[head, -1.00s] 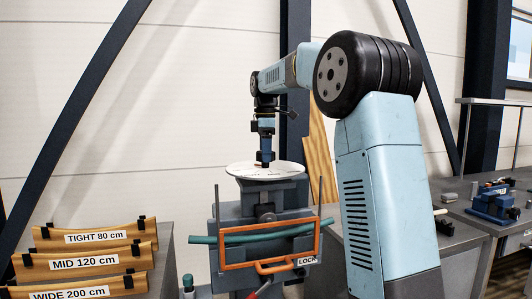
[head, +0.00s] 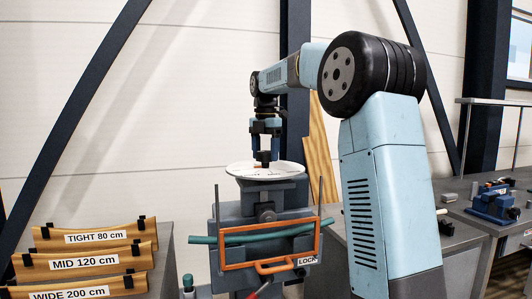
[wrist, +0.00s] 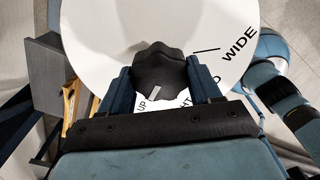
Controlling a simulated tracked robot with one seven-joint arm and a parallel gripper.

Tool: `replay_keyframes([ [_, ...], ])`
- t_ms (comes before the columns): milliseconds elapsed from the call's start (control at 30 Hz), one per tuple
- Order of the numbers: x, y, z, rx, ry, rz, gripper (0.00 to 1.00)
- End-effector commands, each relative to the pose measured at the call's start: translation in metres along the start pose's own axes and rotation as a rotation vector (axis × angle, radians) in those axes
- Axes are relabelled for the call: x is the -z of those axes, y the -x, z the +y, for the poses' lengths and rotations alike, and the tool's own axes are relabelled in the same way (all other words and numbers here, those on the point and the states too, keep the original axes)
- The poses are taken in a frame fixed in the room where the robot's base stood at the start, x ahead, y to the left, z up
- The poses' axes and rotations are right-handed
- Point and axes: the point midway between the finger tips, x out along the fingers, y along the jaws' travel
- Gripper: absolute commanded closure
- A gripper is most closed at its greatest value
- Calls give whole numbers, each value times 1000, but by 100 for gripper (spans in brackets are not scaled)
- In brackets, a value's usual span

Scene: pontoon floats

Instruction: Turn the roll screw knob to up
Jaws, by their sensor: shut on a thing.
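The roll screw knob (wrist: 160,66) is a dark lobed knob in the middle of a white dial (wrist: 100,35). My gripper (head: 264,156) points straight down over the dial (head: 240,171) in the head view. In the wrist view my gripper (wrist: 160,77) has a blue finger on each side of the knob and is shut on it. The knob's pale pointer mark slants down-left, toward the UP label (wrist: 142,106). The WIDE label (wrist: 239,45) is at the upper right. The labels between are partly hidden by my gripper.
Below the dial is a grey machine with an orange frame (head: 222,252), a green bar and a LOCK label (head: 307,261). Wooden pieces marked TIGHT, MID and WIDE (head: 75,291) stand at left. A bench with a blue tool (head: 493,205) is at right.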

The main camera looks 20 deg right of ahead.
Motion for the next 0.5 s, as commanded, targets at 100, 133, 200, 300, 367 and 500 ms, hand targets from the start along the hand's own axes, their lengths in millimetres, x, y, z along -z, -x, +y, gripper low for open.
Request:
replay_keyframes([
  [100,-1,1,1,-3,51,-2,68],
  [133,0,1,1,-3,61,-2,68],
  [200,0,1,1,-3,82,-2,68],
  [300,0,0,1,-3,101,-2,68],
  [367,0,0,1,-3,109,-2,68],
  [500,0,0,1,-3,116,-2,67],
])
